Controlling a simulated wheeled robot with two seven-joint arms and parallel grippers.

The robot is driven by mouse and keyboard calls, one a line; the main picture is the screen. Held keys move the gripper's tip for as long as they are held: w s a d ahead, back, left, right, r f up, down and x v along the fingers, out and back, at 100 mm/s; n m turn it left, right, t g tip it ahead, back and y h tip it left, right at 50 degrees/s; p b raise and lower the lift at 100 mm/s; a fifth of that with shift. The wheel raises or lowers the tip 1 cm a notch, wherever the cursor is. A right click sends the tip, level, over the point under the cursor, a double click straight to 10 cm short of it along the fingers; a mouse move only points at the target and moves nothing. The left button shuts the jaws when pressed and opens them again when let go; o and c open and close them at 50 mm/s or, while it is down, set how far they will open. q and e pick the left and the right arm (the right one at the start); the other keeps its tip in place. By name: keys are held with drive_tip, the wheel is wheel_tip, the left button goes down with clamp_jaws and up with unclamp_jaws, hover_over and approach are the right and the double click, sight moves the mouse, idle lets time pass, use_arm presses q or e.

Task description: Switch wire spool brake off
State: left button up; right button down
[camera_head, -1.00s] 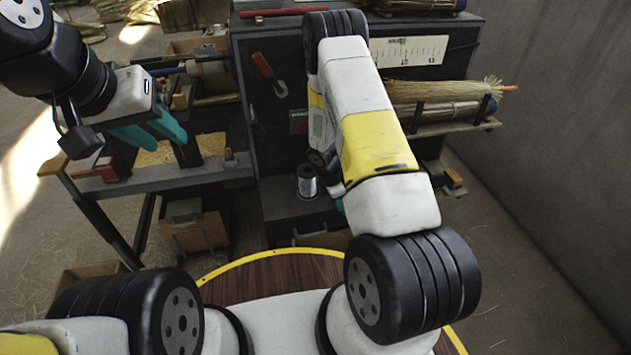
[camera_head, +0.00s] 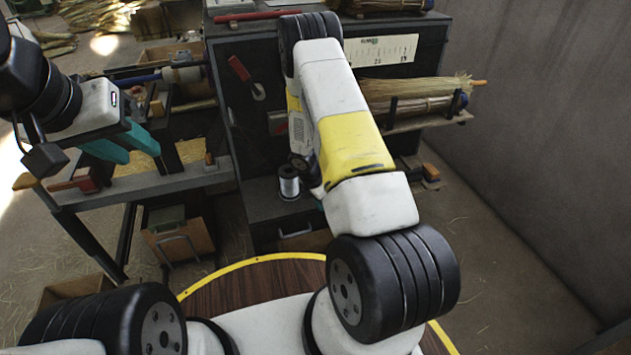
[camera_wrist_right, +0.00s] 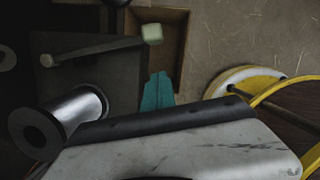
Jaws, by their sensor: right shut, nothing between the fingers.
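The wire spool (camera_head: 289,183), silver with dark ends, stands on the dark ledge of the cabinet, left of my right forearm. It also shows in the right wrist view (camera_wrist_right: 78,110) at the lower left. In that view a grey bar with pale ends (camera_wrist_right: 100,47) lies above the spool; I cannot tell whether it is the brake. My left gripper (camera_head: 130,147) is open and empty over the left bench.
A red-handled lever (camera_head: 239,68) is on the dark cabinet (camera_head: 222,115). Broom bundles (camera_head: 420,90) lie on a rack at the right. The left bench (camera_head: 150,182) carries blocks and a shaft. A wooden box (camera_head: 180,238) stands below. The floor at right is clear.

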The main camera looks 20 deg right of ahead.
drive_tip(key=v, duration=0.9)
drive_tip(key=shift+r, duration=0.4)
drive_tip(key=shift+w+a, duration=0.1)
drive_tip(key=shift+w, duration=0.05)
drive_tip(key=s+r+m+t, duration=0.15)
drive_tip(key=r+m, duration=0.25)
drive_tip(key=r, duration=0.4)
drive_tip(key=s+r+m+y, duration=0.1)
drive_tip(key=s+r+m, duration=0.2)
drive_tip(key=r, duration=0.6)
drive_tip(key=s+r+m+t, duration=0.15)
drive_tip(key=r+m, duration=0.25)
drive_tip(key=r, duration=0.4)
drive_tip(key=s+a+r+m+t+y, duration=0.1)
drive_tip(key=s+a+r+m+y, duration=0.1)
drive_tip(key=s+r+m, duration=0.3)
drive_tip(key=s+a+r+m+t+y, duration=0.1)
drive_tip(key=s+a+r+m, duration=0.3)
drive_tip(key=s+r, duration=0.5)
drive_tip(key=s+m, duration=0.1)
drive_tip(key=s, duration=0.3)
drive_tip(key=shift+s+y, duration=0.25)
drive_tip(key=shift+y, duration=0.15)
